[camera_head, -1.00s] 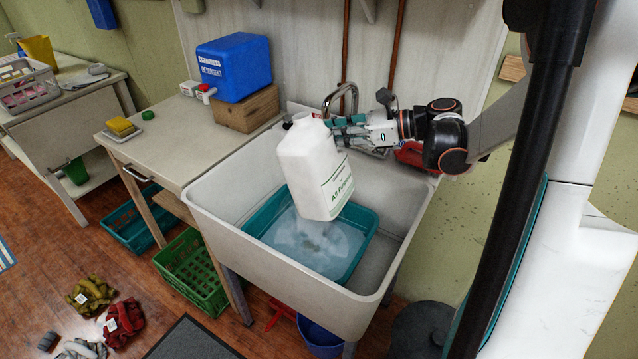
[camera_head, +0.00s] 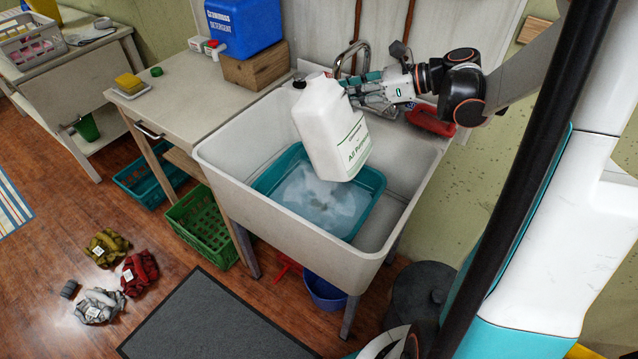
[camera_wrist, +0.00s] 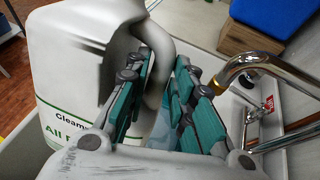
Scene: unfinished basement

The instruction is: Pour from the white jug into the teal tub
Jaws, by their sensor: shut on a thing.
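The white jug (camera_head: 326,128) with green lettering is above the sink, tilted with its neck toward the upper left. My gripper (camera_head: 357,90) is shut on the jug's handle from the right. In the wrist view the handle (camera_wrist: 158,70) passes between my teal-padded fingers (camera_wrist: 160,100), with the jug's body (camera_wrist: 70,75) to the left. The teal tub (camera_head: 372,192) sits in the sink below the jug and holds cloudy, bluish water with pale suds. The jug hides part of the tub. No stream from the jug is visible.
The grey sink (camera_head: 228,165) surrounds the tub. A curved metal faucet (camera_head: 352,52) stands behind the jug, close to my gripper in the wrist view. A blue detergent container (camera_head: 243,28) rests on a wooden block (camera_head: 255,68) to the left.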

